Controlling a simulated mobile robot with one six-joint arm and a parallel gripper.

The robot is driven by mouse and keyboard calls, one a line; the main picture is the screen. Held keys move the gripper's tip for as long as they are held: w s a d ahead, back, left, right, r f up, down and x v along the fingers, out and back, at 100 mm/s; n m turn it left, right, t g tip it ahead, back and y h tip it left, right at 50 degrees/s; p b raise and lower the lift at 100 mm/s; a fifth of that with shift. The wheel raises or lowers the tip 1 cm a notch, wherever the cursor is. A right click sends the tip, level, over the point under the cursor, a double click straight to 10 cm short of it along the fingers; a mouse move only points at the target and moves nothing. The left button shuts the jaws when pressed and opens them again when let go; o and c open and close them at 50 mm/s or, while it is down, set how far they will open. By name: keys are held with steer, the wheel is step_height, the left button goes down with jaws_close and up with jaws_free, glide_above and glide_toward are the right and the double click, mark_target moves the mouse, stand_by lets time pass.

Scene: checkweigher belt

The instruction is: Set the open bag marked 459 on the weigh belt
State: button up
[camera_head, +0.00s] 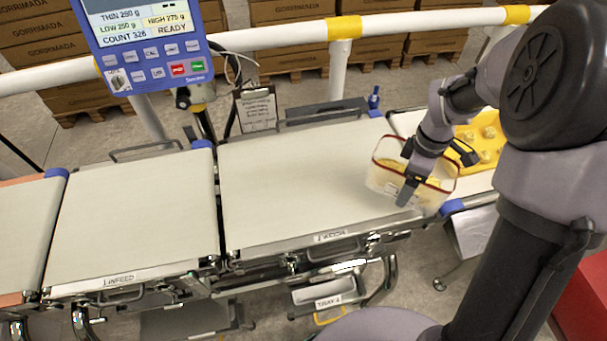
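An open, see-through bag (379,182) with a red rim and yellowish contents is at the right end of the weigh belt (290,185), over the gap to the belt on its right. Its mark is not readable. My gripper (413,182) reaches down over the bag, with a grey-tipped finger against or in front of its near side. The arm hides part of the bag, and I cannot tell whether the fingers are closed on its wall. I also cannot tell whether the bag touches the belt. The weigh belt is otherwise bare.
The infeed belt (135,215) to the left is empty. A yellow tray with round knobs (488,133) lies on the right-hand belt. A blue display (145,45) stands behind at upper left. A white rail (290,35) and a clipboard (257,110) are along the back.

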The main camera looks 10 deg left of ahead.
steer(key=n, duration=0.3)
steer(key=f+n, duration=0.1)
steer(key=shift+s+d+n, duration=0.25)
steer(key=shift+s+n, duration=0.15)
steer(key=n, duration=0.3)
steer(key=shift+s+d+f, duration=0.1)
steer(key=shift+d+f, duration=0.3)
steer(key=shift+a+f+n, duration=0.1)
steer(key=shift+a+n, duration=0.05)
steer(key=shift+n, duration=0.15)
steer(key=b, duration=0.4)
glide_above(347, 183)
steer(key=shift+f, duration=0.85)
step_height(347, 183, down, 4)
steer(key=b, duration=0.2)
steer(key=shift+r+b, duration=0.15)
steer(key=shift+b, duration=0.15)
steer(key=shift+r, duration=0.25)
steer(key=shift+f, duration=0.2)
steer(key=o, duration=1.3)
